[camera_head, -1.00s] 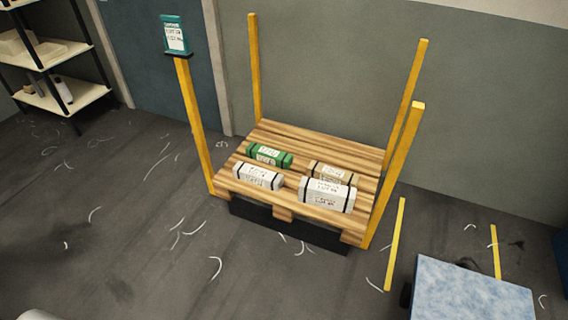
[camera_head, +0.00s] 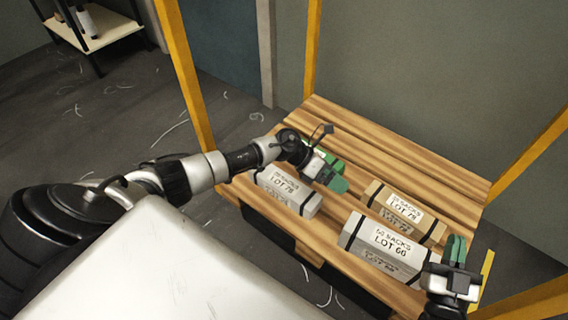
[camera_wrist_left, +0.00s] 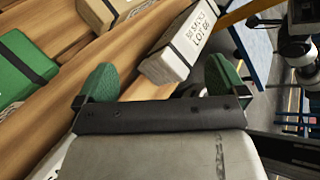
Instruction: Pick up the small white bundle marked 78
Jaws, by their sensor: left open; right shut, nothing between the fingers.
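The small white bundle marked LOT 78 (camera_head: 287,192), with dark straps, lies on the left front of the wooden pallet (camera_head: 345,118). My left gripper (camera_head: 332,178) is open above the pallet, just beyond and right of this bundle, holding nothing. Its green fingertips also show in the left wrist view (camera_wrist_left: 160,85). There, a pale sliver at the lower left may be the bundle; the gripper body hides the rest. My right gripper (camera_head: 455,252) is shut and empty at the pallet's right, beside the larger white bundle marked LOT 66 (camera_head: 383,248).
A green bundle (camera_wrist_left: 20,70) lies behind my left gripper, mostly hidden in the head view. A tan bundle (camera_head: 403,210) lies behind the LOT 66 bundle. Yellow posts (camera_head: 186,80) rise at the pallet's corners. The pallet's back boards are bare.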

